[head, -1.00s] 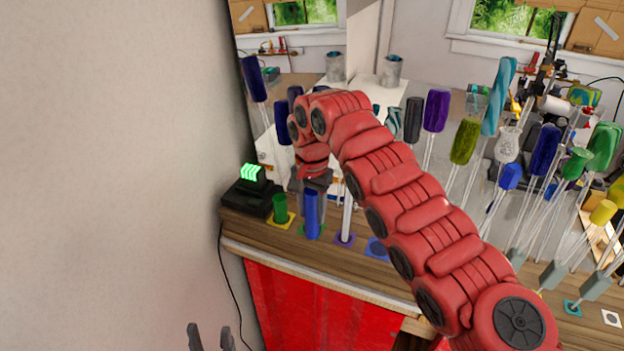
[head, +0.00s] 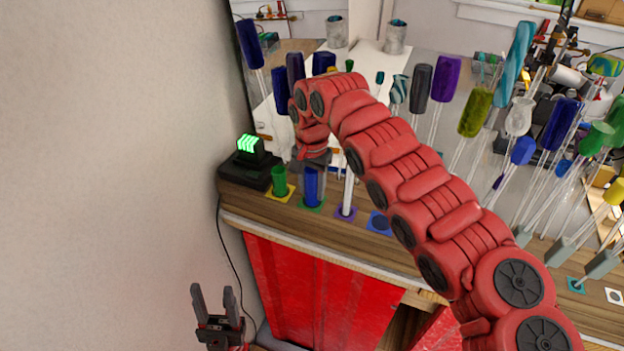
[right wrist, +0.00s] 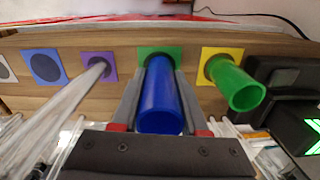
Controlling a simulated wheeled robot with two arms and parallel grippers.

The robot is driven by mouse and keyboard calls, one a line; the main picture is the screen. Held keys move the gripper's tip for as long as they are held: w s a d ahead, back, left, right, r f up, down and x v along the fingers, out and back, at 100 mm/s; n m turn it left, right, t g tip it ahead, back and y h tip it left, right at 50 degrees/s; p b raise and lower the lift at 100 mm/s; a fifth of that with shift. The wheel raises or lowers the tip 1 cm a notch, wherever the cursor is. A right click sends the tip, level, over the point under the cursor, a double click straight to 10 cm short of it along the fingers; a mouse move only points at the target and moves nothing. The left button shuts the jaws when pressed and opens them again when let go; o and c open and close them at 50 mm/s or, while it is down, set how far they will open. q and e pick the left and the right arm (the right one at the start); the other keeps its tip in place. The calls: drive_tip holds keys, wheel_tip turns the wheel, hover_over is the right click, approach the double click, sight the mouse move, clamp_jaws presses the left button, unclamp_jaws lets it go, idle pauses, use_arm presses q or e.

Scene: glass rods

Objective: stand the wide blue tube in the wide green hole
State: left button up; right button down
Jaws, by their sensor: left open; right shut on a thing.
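The wide blue tube (head: 312,185) is upright at the green square with the wide hole (head: 304,204), in the head view. The right wrist view shows the blue tube (right wrist: 160,105) between my right gripper's fingers, its far end meeting the green square (right wrist: 174,54) and seeming to enter the hole. How deep it sits is hidden. My right gripper (head: 313,180) is shut on the tube. My left gripper (head: 215,292) is open and empty, low in the head view, in front of the bench and away from the tube.
A green tube (head: 280,181) stands in the yellow square beside the blue one. A clear rod (head: 348,187) stands at the purple square on the other side. A blue square (head: 379,222) is empty. A black device (head: 248,162) is near the wall; many coloured glass pieces stand right.

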drive_tip(key=shift+f, duration=0.25)
drive_tip(key=shift+f, duration=0.1)
idle(0.5)
drive_tip(key=shift+b, duration=0.5)
idle(0.5)
drive_tip(key=shift+b, duration=0.5)
drive_tip(key=shift+f+b, duration=0.55)
drive_tip(key=shift+f, duration=0.05)
drive_tip(key=c, duration=0.7)
unclamp_jaws()
